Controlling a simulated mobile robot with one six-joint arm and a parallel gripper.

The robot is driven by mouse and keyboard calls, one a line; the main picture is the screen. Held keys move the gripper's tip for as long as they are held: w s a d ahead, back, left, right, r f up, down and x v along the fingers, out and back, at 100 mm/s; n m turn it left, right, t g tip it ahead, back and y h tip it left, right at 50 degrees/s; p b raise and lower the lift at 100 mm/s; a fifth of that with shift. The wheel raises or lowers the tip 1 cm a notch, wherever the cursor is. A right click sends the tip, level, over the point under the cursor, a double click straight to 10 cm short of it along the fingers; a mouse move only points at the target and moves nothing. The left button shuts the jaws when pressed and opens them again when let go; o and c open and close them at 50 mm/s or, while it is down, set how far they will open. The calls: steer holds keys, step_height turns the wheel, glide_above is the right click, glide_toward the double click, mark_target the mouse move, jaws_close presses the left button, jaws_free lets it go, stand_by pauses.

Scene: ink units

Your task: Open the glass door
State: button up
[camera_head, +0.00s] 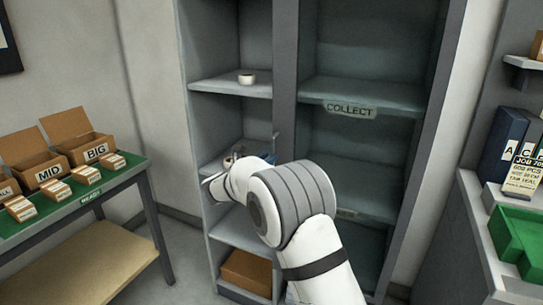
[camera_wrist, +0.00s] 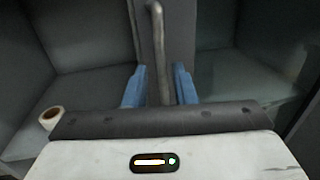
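The glass door (camera_head: 365,160) is the tinted right half of a tall grey cabinet and looks closed. Shelves show through it. A vertical grey bar handle (camera_wrist: 160,55) stands at the cabinet's middle, on a grey upright. My gripper (camera_wrist: 159,87) has two blue fingers, one on each side of the handle, with gaps visible between them and the bar. In the head view, my gripper (camera_head: 262,156) is at the middle upright, largely hidden by my white arm. The lower part of the handle is hidden behind my gripper body.
The cabinet's left half has open shelves with a tape roll (camera_head: 247,78); a roll (camera_wrist: 50,117) shows close left of my gripper. A green-topped table (camera_head: 105,180) with boxes stands left. A counter (camera_head: 478,215) with binders and a green bin (camera_head: 515,240) stands right.

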steer(key=shift+x, duration=1.6)
steer(key=shift+c, duration=0.2)
jaws_close()
